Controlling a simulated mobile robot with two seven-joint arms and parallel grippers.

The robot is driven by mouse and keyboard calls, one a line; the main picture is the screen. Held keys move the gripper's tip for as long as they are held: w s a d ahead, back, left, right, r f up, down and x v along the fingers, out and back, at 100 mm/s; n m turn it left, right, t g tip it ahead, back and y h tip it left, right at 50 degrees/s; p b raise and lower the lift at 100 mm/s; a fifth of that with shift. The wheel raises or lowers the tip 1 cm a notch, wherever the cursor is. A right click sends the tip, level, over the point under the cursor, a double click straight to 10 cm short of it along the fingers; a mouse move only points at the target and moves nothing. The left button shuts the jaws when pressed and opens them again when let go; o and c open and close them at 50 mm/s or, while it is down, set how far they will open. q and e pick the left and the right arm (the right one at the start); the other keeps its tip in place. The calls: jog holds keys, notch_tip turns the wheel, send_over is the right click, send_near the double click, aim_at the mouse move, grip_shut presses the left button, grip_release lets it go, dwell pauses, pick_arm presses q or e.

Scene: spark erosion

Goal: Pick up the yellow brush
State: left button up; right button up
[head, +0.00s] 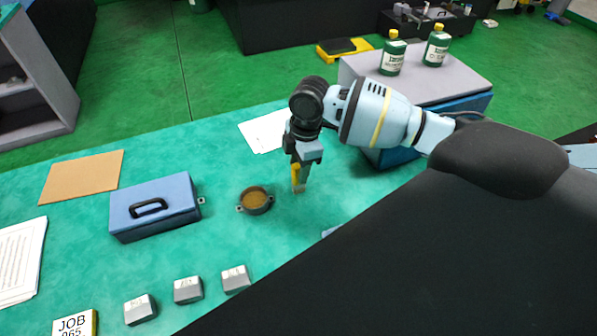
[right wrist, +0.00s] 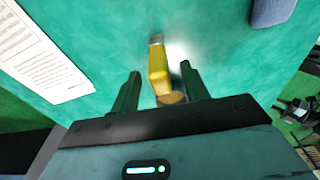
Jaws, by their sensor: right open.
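The yellow brush (head: 296,172) shows in the head view at the right gripper, over the green table, partly hidden by the gripper. In the right wrist view the brush (right wrist: 158,68) lies between the two fingers, with a grey end pointing away and a brownish end close to the palm. My right gripper (head: 301,176) points down with its fingers apart, one on each side of the brush. A gap shows on both sides in the right wrist view. Whether the brush touches the table is not clear. My left gripper is not in view.
A small round brown pot (head: 256,201) stands just left of the gripper. A blue box with a handle (head: 155,207) is farther left. Grey labelled blocks (head: 188,290) sit in front. White paper (head: 262,130) lies behind. Green bottles (head: 392,56) stand on a blue-sided case (head: 470,105) at back right.

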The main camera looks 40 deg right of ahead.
jog(key=shift+f, duration=0.45)
grip_shut()
jog(key=shift+r, duration=0.1)
